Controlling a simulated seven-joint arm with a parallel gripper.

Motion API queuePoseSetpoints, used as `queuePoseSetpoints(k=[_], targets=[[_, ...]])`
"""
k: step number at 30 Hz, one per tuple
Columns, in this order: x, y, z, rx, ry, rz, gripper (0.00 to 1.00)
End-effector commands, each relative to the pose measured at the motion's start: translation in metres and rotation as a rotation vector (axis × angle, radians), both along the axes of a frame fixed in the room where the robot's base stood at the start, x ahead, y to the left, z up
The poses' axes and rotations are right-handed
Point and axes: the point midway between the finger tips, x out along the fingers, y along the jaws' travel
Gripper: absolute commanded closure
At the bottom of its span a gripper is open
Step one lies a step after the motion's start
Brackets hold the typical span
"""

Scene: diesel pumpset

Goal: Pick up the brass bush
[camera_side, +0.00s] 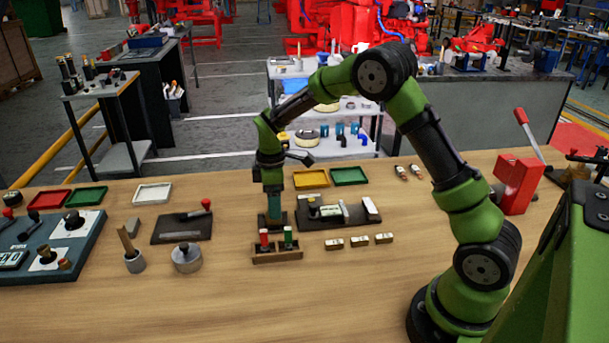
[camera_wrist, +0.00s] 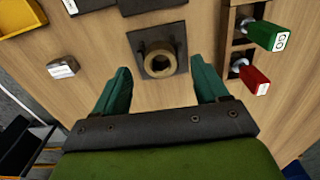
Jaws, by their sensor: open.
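The brass bush (camera_wrist: 159,58) is a short dull-brass ring with a dark hole. In the wrist view it stands on a dark square plate (camera_wrist: 178,36), ahead of my gripper (camera_wrist: 166,82). My gripper's two green fingers are spread apart with nothing between them; the bush lies beyond the tips, roughly midway between their lines. In the side view my gripper (camera_side: 274,218) points down over the dark plate, just behind the wooden holder, and the bush cannot be made out there. The height gap between fingertips and bush is hard to tell.
A wooden holder (camera_side: 277,254) with red and green handled pieces stands close in front of my gripper. A dark fixture board (camera_side: 338,214) lies to the right, with several small labelled blocks before it. A yellow tray (camera_side: 311,178) and green tray (camera_side: 349,176) lie behind.

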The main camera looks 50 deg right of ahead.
Motion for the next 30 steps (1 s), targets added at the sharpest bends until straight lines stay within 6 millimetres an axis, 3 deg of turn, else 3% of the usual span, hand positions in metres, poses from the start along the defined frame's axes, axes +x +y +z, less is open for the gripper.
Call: queuePoseSetpoints(k=[6,14,27,30], targets=[[0.0,0.0,-0.028,0.0,0.003,0.0,0.27],[0.0,0.0,-0.03,0.0,0.0,0.0,0.27],[0.0,0.0,-0.029,0.0,0.0,0.0,0.93],[0.001,0.0,-0.029,0.0,-0.001,0.0,0.93]])
